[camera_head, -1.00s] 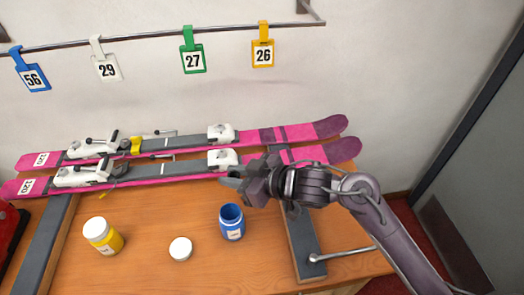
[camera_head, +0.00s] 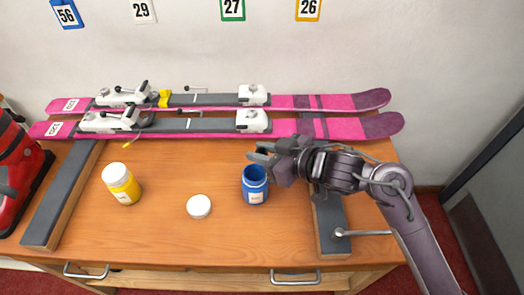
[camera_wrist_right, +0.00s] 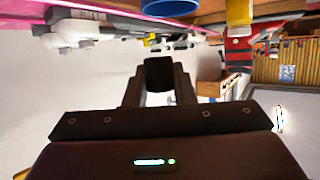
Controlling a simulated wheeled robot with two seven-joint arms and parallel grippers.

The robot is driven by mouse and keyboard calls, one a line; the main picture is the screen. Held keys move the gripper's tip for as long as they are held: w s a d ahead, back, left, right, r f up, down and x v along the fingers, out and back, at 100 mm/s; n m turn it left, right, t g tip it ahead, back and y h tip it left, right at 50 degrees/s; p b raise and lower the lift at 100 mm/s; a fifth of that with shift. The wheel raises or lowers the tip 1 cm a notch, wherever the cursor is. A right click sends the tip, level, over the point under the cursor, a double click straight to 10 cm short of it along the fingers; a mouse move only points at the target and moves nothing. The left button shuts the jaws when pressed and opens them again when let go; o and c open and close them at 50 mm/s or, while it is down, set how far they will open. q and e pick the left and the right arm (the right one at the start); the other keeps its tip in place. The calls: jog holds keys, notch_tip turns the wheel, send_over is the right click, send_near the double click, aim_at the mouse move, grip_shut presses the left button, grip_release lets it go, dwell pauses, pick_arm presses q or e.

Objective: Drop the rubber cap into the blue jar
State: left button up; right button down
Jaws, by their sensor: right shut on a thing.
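The blue jar (camera_head: 255,190) stands upright and open on the wooden bench, with a pale label on its front. Its blue rim also shows at the top of the right wrist view (camera_wrist_right: 168,9). My right gripper (camera_head: 259,153) is just above and behind the jar's mouth in the head view. It is shut on the rubber cap (camera_wrist_right: 159,73), a small black piece between the fingertips in the right wrist view. In the head view the cap is hard to tell from the dark fingers. My left gripper is not in view.
A white lid (camera_head: 199,206) lies left of the blue jar. A yellow jar (camera_head: 124,190) with a white lid stands further left. Two pink skis (camera_head: 350,103) lie along the back, across grey-topped supports (camera_head: 63,196). A red boot-like object (camera_head: 20,160) is at the left edge.

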jog(key=c, duration=1.5)
grip_release()
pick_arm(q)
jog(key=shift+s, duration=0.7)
pick_arm(e)
jog(key=o, duration=0.4)
jog(key=v, duration=0.8)
jog(key=shift+a, duration=0.1)
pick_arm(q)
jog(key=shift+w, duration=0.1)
pick_arm(e)
jog(key=shift+f, duration=0.15)
